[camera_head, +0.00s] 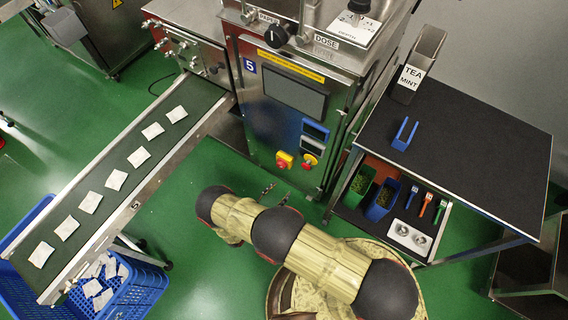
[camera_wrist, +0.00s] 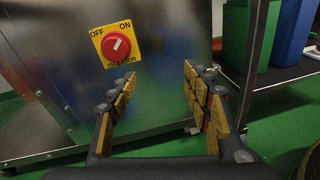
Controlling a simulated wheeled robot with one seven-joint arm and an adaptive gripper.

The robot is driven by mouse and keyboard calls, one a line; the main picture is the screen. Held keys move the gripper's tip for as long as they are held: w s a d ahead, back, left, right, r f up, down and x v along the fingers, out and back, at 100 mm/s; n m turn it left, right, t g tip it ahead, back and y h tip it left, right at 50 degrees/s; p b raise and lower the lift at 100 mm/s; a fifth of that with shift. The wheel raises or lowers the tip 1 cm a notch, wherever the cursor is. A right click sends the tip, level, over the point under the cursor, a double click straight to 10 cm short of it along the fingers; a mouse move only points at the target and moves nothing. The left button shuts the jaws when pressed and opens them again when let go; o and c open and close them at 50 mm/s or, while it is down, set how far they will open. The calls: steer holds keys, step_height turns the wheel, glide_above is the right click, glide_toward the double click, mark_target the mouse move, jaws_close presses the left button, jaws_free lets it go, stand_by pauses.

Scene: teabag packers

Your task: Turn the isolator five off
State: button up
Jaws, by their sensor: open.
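The isolator (camera_head: 284,160) is a red knob on a yellow plate, low on the front of the steel machine marked 5. In the wrist view the isolator (camera_wrist: 117,46) shows clearly, with OFF at its upper left and ON at its upper right. The white mark on the knob tilts up and right, toward ON. My gripper (camera_head: 276,192) is open and empty, in front of and apart from the panel. In the wrist view my gripper (camera_wrist: 160,78) has its fingers spread, with the isolator above and left of them.
A red stop button (camera_head: 310,161) sits right of the isolator, below a screen (camera_head: 295,92). A conveyor (camera_head: 95,232) with several teabags runs at left, above a blue crate (camera_head: 150,290). A dark table (camera_head: 480,130) with bins below stands at right. Green floor is open between.

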mark_target(279, 166)
steer(key=w+a+r+t+y, duration=0.1)
steer(key=w+a+r+t, duration=0.2)
steer(key=w+a, duration=0.15)
steer(key=shift+s+d+b+x, duration=0.15)
steer(key=shift+b+x, duration=0.4)
steer(key=shift+x, duration=1.45)
steer(key=shift+s+d+b+x, duration=0.15)
steer(key=shift+b+x, duration=0.35)
steer(key=shift+x, duration=1.5)
steer(key=c, duration=0.3)
steer(key=c, duration=0.8)
steer(key=shift+c, duration=0.3)
